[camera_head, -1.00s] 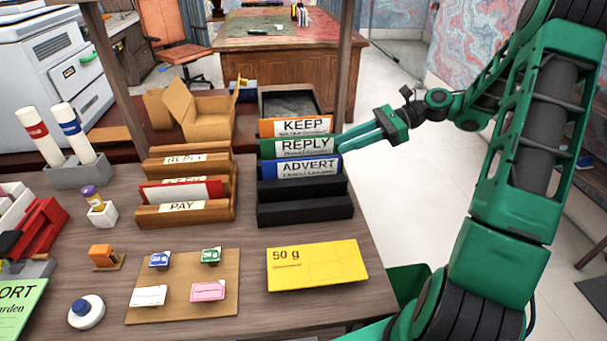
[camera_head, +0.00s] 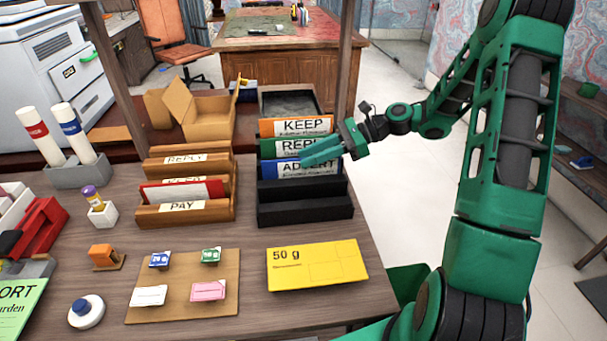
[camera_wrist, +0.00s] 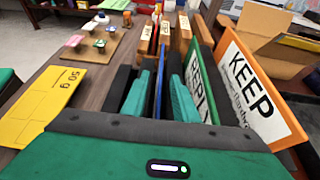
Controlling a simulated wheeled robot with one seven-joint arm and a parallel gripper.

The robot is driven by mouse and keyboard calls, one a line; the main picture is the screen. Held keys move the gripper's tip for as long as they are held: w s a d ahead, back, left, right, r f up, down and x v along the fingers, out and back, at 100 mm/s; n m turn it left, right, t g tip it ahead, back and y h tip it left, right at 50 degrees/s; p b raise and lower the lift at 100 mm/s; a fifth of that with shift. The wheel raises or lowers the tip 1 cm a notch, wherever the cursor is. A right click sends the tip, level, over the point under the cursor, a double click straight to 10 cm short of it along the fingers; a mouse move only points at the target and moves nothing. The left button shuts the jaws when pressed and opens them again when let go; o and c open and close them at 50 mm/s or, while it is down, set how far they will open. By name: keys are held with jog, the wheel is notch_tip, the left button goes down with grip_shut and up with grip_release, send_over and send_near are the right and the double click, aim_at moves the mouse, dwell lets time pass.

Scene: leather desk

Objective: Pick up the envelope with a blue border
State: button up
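The blue-bordered ADVERT envelope (camera_head: 305,171) stands upright in the black rack (camera_head: 305,209), behind empty black slots and in front of the green REPLY one (camera_head: 268,148). In the wrist view its thin blue edge (camera_wrist: 159,80) shows between my two fingers. My gripper (camera_head: 312,152) has come in from the right at the top of the rack; its fingers cover part of the REPLY and ADVERT faces. In the wrist view my gripper (camera_wrist: 160,98) is open, one finger on each side of the blue edge, with gaps visible. The right finger lies between the blue and green pieces.
The orange-bordered KEEP envelope (camera_head: 268,127) stands at the rack's back. A wooden rack (camera_head: 188,215) with PAY and other labels is to the left. A yellow 50 g envelope (camera_head: 317,266) lies in front. Right of the table is open floor.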

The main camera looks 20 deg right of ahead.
grip_shut()
jog(key=shift+r, duration=0.1)
jog(key=shift+r, duration=0.6)
notch_tip(320, 180, up, 3)
jog(key=shift+f, duration=0.2)
jog(key=w+a+r, duration=0.2)
jog(key=a+r, duration=0.5)
jog(key=a, duration=0.4)
jog(key=shift+a, duration=0.3)
